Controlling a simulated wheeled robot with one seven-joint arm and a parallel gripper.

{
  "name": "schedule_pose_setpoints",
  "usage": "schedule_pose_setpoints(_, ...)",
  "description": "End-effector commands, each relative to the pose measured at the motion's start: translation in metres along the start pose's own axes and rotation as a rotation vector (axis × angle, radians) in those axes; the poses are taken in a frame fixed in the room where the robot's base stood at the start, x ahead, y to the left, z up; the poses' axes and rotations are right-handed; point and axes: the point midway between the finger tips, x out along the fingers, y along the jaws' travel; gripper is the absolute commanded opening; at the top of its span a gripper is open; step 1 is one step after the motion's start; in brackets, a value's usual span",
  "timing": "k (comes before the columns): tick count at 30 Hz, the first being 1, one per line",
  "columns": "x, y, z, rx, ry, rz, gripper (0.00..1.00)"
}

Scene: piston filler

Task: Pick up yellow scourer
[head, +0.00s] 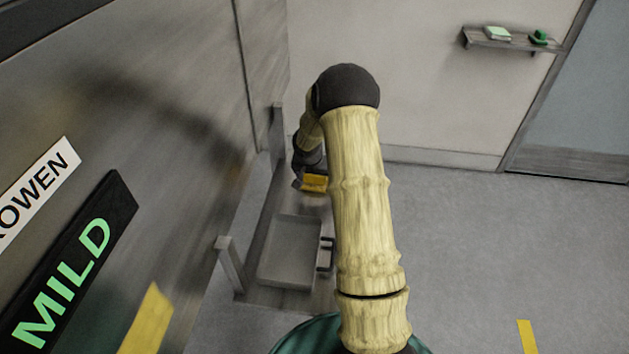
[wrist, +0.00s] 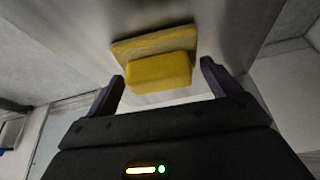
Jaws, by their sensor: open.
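The yellow scourer (wrist: 158,72) shows in the wrist view as a thick block in front of a flatter yellow slab. It lies ahead of my gripper (wrist: 161,78), between the lines of the two dark fingers. The fingers are apart, with space on both sides of the scourer, and I see no contact. In the head view the scourer (head: 314,183) is a small yellow patch just below the dark end of my arm. My gripper (head: 304,182) is mostly hidden there, and part of the scourer may be covered too.
A grey tray (head: 290,252) with a dark handle sits on a low rack nearer to me. A large machine panel with a MILD sign (head: 75,265) stands close on the left. A wall shelf (head: 510,42) holds small green things. Floor on the right is clear.

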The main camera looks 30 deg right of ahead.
Motion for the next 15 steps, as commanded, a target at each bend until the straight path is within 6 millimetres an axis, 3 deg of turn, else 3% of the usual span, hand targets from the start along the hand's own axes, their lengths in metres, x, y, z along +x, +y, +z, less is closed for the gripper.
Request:
schedule_pose_setpoints(1,-0.0001,0.0000,0.0000,0.000,0.000,0.000,0.85)
schedule_pose_setpoints(5,-0.0002,-0.0001,0.0000,0.000,0.000,0.000,0.63)
schedule_pose_setpoints(15,-0.0050,-0.0002,-0.0025,0.002,0.002,-0.001,0.63)
